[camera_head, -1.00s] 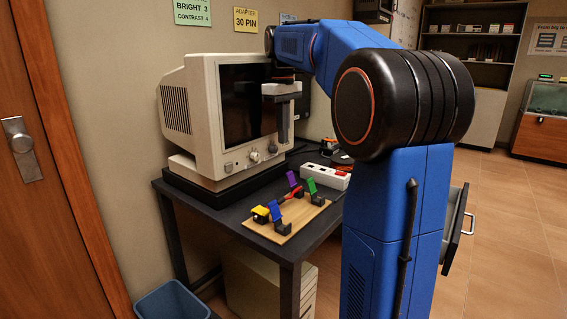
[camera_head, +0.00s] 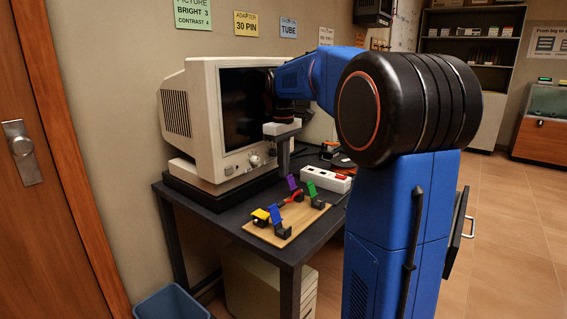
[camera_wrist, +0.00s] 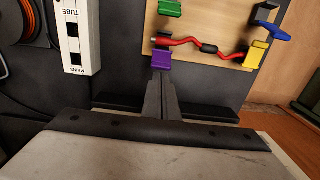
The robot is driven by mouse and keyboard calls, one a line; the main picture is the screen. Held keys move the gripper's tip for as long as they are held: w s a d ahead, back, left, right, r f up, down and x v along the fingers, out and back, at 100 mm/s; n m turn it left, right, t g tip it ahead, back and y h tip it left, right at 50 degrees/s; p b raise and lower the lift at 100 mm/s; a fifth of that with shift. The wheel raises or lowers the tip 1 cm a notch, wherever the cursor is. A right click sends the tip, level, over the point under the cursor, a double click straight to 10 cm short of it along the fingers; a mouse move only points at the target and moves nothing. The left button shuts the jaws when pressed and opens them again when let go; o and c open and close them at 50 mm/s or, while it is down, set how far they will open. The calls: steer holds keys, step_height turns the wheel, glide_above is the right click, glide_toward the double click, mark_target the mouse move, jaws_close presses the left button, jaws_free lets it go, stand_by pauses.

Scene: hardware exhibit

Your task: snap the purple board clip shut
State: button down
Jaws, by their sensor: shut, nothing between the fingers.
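The purple board clip (camera_head: 292,182) stands at the far edge of the wooden board (camera_head: 260,233), its flap tilted up and open. In the wrist view the purple clip (camera_wrist: 163,60) is right ahead of my fingertips. My gripper (camera_head: 284,172) is shut and empty, pointing down just above and beside the purple clip. In the wrist view my closed fingers (camera_wrist: 160,78) end close to the clip; I cannot tell whether they touch. A red cable (camera_wrist: 185,41) with a dark sleeve runs across the board beside the clip.
The board also carries a green clip (camera_head: 312,191), a blue clip (camera_head: 276,217) and a yellow block (camera_head: 260,216). A monitor (camera_head: 210,120) stands on the left of the dark table (camera_head: 225,219).

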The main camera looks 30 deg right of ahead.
mark_target(290, 177)
steer(key=shift+s+d+r+t, duration=0.15)
steer(key=shift+s+r+t, duration=0.1)
steer(key=shift+s+t, duration=0.35)
stand_by(0.4)
steer(key=shift+s+d+r+t+y, duration=0.2)
steer(key=shift+s+t+y, duration=0.25)
steer(key=shift+t, duration=0.35)
steer(key=t, duration=0.1)
steer(key=s+t+y, duration=0.1)
steer(key=shift+s+d+r+t, duration=0.1)
steer(key=shift+s+d+t, duration=0.15)
steer(key=shift+d+t, duration=0.1)
steer(key=s+t, duration=0.1)
steer(key=s+t+y, duration=0.1)
steer(key=t, duration=0.1)
steer(key=s+d+t, duration=0.1)
steer(key=shift+f+t+y, duration=0.25)
steer(key=shift+f+y, duration=0.05)
steer(key=shift+y, duration=0.05)
steer(key=shift+s+d+f, duration=0.2)
steer(key=shift+s+f, duration=0.15)
steer(key=shift+s, duration=0.15)
steer(key=shift+r, duration=0.8)
